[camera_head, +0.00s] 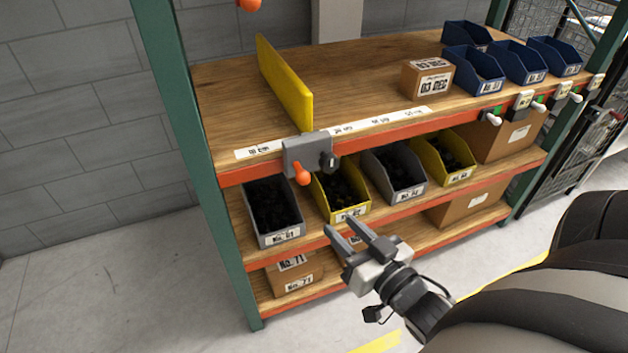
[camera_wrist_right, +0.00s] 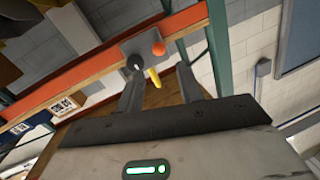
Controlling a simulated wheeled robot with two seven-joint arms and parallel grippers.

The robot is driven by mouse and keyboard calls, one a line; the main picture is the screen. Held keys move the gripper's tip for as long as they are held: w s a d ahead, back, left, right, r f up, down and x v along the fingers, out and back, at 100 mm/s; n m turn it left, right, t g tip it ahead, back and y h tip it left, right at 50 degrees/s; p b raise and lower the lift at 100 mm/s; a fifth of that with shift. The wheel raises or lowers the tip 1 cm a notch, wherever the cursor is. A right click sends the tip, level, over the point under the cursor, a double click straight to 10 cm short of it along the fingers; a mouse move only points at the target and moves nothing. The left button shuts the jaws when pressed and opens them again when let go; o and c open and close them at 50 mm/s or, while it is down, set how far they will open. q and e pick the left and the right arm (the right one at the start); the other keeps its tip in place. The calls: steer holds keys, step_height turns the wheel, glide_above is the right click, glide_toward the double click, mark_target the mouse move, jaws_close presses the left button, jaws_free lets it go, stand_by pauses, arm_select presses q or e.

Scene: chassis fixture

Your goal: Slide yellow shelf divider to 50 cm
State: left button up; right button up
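The yellow shelf divider (camera_head: 285,85) stands upright on the top wooden shelf, towards its left end. Its grey bracket (camera_head: 307,155) sits on the orange front rail, with an orange knob (camera_head: 302,174) and a black knob (camera_head: 328,161). A white scale strip (camera_head: 258,150) runs along the shelf edge on both sides of the bracket; its numbers are hard to read. My right gripper (camera_head: 340,227) is open and empty, below and in front of the bracket. The right wrist view shows the bracket (camera_wrist_right: 133,48) and orange knob (camera_wrist_right: 158,48) beyond the parted fingers. My left gripper is not visible.
A cardboard box (camera_head: 428,78) and several blue bins (camera_head: 475,70) stand on the top shelf's right half. The board between divider and box is clear. Grey and yellow bins (camera_head: 340,196) fill the shelf below. A green post (camera_head: 190,150) stands left.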

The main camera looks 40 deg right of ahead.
mark_target(308, 181)
steer(key=w, duration=0.4)
steer(key=w+d+p, duration=0.1)
steer(key=w, duration=0.4)
steer(key=w+r, duration=0.1)
steer(key=w, duration=0.4)
steer(key=shift+w+d, duration=0.15)
steer(key=shift+w+f, duration=0.1)
steer(key=shift+w, duration=0.55)
